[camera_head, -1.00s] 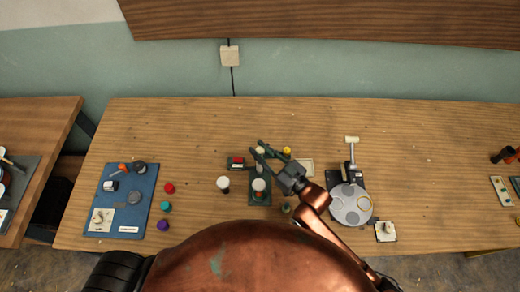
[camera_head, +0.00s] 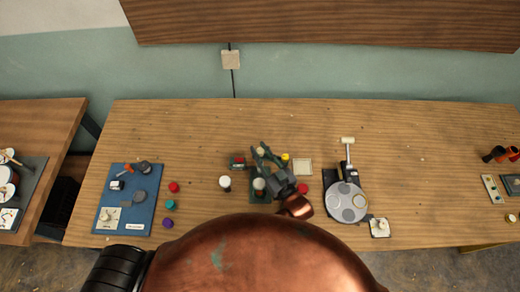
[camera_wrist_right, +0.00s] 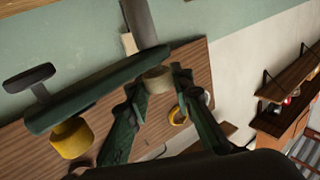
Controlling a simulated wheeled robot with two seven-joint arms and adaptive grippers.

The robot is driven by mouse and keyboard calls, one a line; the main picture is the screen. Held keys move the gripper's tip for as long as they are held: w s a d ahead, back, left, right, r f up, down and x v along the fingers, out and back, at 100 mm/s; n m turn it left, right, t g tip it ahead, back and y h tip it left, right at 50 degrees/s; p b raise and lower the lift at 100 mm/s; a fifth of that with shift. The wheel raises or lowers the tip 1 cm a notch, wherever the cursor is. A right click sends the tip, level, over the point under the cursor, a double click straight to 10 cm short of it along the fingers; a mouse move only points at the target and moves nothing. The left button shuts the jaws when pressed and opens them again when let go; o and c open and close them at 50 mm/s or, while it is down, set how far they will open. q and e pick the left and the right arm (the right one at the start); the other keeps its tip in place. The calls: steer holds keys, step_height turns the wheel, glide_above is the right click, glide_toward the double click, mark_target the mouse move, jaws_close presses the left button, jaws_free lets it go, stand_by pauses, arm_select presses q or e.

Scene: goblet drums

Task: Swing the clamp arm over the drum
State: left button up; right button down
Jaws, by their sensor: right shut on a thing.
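The drum (camera_head: 259,185), with a white head, stands on a dark green stand (camera_head: 259,198), partly hidden by my right gripper. The clamp arm, a dark green bar (camera_wrist_right: 100,88), crosses the right wrist view. It has a yellow pad (camera_wrist_right: 70,138) under one end, a black T-shaped handle above that end, and a cream knob (camera_wrist_right: 157,78). In the head view the yellow pad (camera_head: 285,157) is behind and right of the drum, not above it. My right gripper (camera_head: 262,150) is shut on the knob; its fingers (camera_wrist_right: 157,88) flank it. My left gripper is out of view.
Another white-topped drum (camera_head: 225,183) stands just left. A blue board (camera_head: 128,198) and a grey round-plate device (camera_head: 346,203) stand farther out. The back of the table is clear.

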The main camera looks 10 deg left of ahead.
steer(key=c, duration=1.7)
jaws_free()
steer(key=shift+o, duration=0.2)
steer(key=v, duration=1.2)
